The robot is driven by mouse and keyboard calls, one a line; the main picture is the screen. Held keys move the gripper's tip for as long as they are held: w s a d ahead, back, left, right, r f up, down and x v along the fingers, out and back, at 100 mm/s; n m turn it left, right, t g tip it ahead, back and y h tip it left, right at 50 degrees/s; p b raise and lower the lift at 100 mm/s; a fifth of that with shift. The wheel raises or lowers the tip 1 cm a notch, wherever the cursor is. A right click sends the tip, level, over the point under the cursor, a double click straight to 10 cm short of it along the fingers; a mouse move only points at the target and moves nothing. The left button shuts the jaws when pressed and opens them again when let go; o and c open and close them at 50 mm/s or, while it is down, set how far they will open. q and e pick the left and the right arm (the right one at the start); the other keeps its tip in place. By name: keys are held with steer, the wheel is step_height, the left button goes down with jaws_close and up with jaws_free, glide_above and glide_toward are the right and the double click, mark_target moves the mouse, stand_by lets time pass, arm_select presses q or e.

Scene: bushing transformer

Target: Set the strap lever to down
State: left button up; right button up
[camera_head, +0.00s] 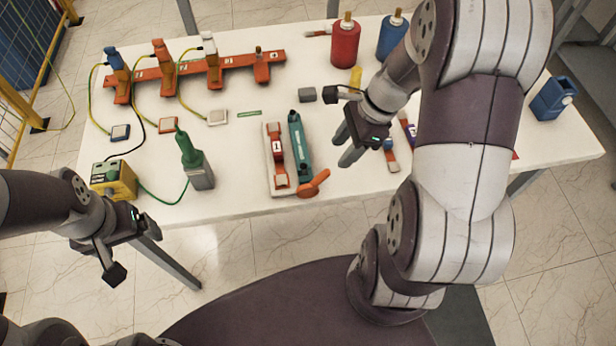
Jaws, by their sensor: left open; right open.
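An orange lever (314,184) with a round pivot lies near the table's front edge, its handle pointing up and right. I take it for the strap lever, though I cannot be sure. It is beside a white-based unit (272,178) with a red block marked 1, and just below a teal bar (299,147). My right gripper (347,157) is open and empty above the table, to the right of the teal bar and up from the lever. My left gripper (140,222) is off the table's front edge at the left, far from the lever; its fingers are hard to make out.
A yellow box (113,181) and a green-and-grey tool (194,162) stand at the left. An orange rack (195,67) with cables spans the back. Red (345,45) and blue (391,38) bottles stand behind my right arm.

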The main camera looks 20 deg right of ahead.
mark_target(322, 179)
steer(key=b+x, duration=0.1)
steer(key=x, duration=1)
steer(key=shift+f, duration=0.45)
steer(key=shift+a+f, duration=0.1)
steer(key=shift+f, duration=0.2)
steer(key=shift+a, duration=0.15)
steer(key=shift+r, duration=0.1)
jaws_close()
